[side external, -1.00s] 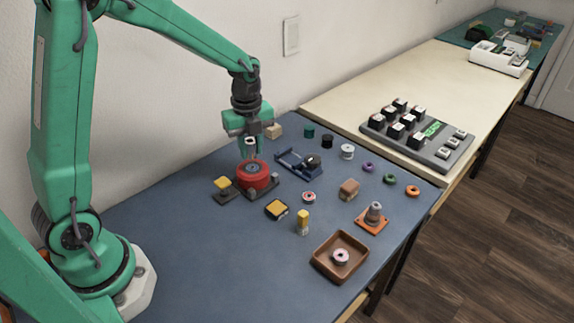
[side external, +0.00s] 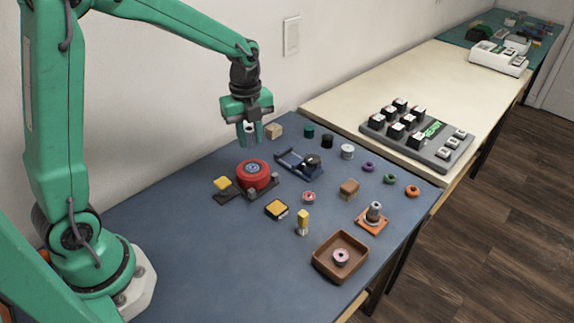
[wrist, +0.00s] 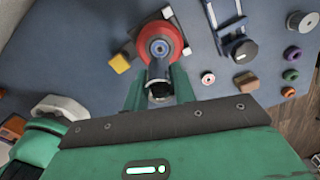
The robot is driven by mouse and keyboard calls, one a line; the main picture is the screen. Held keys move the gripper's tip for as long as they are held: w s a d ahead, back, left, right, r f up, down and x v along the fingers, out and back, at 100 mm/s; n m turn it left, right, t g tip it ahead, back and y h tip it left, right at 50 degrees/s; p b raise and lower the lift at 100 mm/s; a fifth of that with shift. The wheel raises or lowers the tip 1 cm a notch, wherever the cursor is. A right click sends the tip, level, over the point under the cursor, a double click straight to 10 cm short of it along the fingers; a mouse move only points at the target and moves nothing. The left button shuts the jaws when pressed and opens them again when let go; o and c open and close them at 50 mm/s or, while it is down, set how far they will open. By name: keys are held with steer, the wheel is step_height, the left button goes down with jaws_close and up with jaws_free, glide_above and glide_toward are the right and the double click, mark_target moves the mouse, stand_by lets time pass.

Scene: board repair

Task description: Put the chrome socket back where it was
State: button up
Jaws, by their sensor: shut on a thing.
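My gripper (side external: 250,134) is shut on the chrome socket (side external: 250,128), a small shiny grey cylinder. In the wrist view the socket (wrist: 158,88) shows between the two green fingers, its dark open end towards the camera. My gripper holds it above and slightly behind a red round part (side external: 252,174), clear of it. The red part, with a grey-blue hub, sits on a dark base (side external: 232,196) with a yellow block at its left; it also shows in the wrist view (wrist: 172,34).
A blue frame (side external: 290,163), loose rings, several spools and blocks lie to the right. An orange base with a grey stepped post (side external: 374,212) and a brown tray (side external: 322,264) are near the front edge. The mat's left part is clear.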

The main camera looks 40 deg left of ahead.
steer(key=shift+w+d, duration=0.1)
steer(key=w+d, duration=0.3)
steer(key=d, duration=0.8)
steer(key=w+d+f, duration=0.1)
steer(key=w+d, duration=0.2)
steer(key=d, duration=0.7)
steer(key=shift+w+d+f, duration=0.3)
steer(key=shift+w+d, duration=0.05)
steer(key=shift+a, duration=0.1)
glide_above(326, 181)
step_height(326, 181, down, 7)
steer(key=shift+f, duration=2)
steer(key=shift+f, duration=0.1)
